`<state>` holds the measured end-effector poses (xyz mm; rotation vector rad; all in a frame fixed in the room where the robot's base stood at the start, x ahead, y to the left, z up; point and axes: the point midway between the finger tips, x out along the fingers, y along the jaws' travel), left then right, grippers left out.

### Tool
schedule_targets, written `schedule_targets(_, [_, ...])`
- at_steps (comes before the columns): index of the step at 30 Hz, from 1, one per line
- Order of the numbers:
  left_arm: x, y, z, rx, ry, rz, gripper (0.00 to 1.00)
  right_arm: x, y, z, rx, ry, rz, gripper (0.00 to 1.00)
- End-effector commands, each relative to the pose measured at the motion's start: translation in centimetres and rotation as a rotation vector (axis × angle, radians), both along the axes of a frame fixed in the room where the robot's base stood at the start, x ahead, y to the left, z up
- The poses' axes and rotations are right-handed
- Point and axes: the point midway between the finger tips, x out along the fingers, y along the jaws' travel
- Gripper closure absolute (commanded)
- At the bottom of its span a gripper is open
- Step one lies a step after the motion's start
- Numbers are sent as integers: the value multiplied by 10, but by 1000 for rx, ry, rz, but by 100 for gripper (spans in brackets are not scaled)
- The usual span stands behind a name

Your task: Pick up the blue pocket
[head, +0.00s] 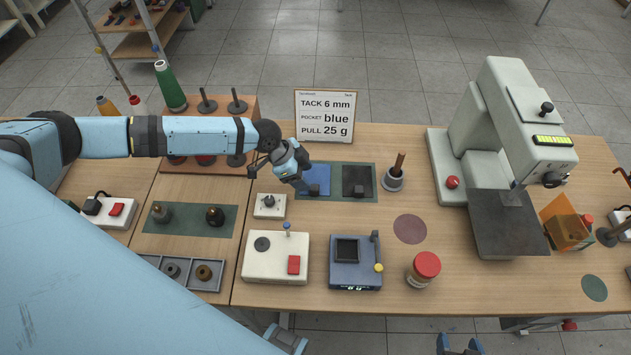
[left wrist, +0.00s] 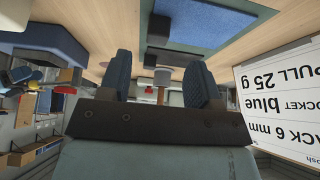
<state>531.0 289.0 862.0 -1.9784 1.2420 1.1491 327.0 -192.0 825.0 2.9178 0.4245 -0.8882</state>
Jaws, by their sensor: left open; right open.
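The blue pocket (head: 318,177) lies flat on a dark green mat (head: 335,198), with a small dark block on its near edge. It also shows in the left wrist view (left wrist: 200,22), with the dark block at its left edge. My left gripper (head: 305,184) is over the left part of the pocket and hides some of it. In the left wrist view my left gripper (left wrist: 160,85) has its two fingers apart with nothing between them. My right gripper (head: 459,346) is at the bottom edge of the head view, open and empty, in front of the table.
A black pocket (head: 358,181) lies right of the blue one on the mat. A sign (head: 325,115) reading "pocket blue" stands behind. A knob box (head: 269,206) is close on the left, and a cup with a wooden-handled tool (head: 394,180) is to the right. A large press (head: 500,140) stands further right.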

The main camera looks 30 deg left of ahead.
Motion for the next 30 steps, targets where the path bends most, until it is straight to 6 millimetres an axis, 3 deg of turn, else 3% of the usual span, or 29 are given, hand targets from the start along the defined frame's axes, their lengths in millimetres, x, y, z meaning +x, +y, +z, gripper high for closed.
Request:
schedule_targets(12, [8,-24,-43,0,0,-1,43,3,-1,14,1,-9,-3,39])
schedule_targets(20, [9,-25,-47,0,-2,0,43,3,-2,13,0,-8,-4,39])
schedule_targets(23, [8,-25,-46,0,-2,0,61,2,-2,12,0,-7,-3,39])
schedule_targets(27, [8,-25,-46,0,-2,0,93,2,-2,11,-1,-4,-3,39])
schedule_targets(30, [8,-25,-46,0,-2,0,96,1,-2,10,-1,-2,-4,39])
